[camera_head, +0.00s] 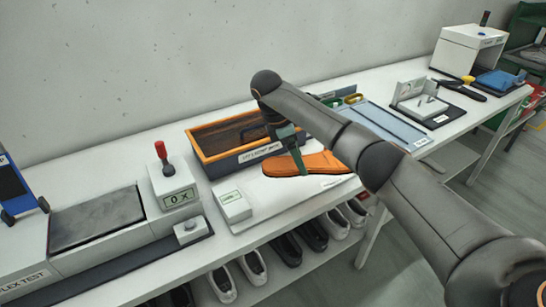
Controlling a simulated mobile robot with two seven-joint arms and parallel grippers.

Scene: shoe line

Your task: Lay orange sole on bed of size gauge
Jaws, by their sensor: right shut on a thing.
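The orange sole (322,163) is a flat, shoe-shaped piece, held roughly level above the bench. My right gripper (299,163) reaches down from above and is shut on the sole near its left part. A white board (268,215) with a small display box (234,206) lies below the sole. A long blue-grey flat bed (385,125) with a label at its front lies to the right, partly hidden behind my right arm; it looks like the size gauge, but I cannot read its label. My left gripper is not in view.
An orange-rimmed tray (204,158) stands just behind the sole. A box with a red-handled lever (172,183) and a flex tester (95,218) stand to the left. A grey-white fixture (415,98) stands further right. Several shoes sit on the shelf below.

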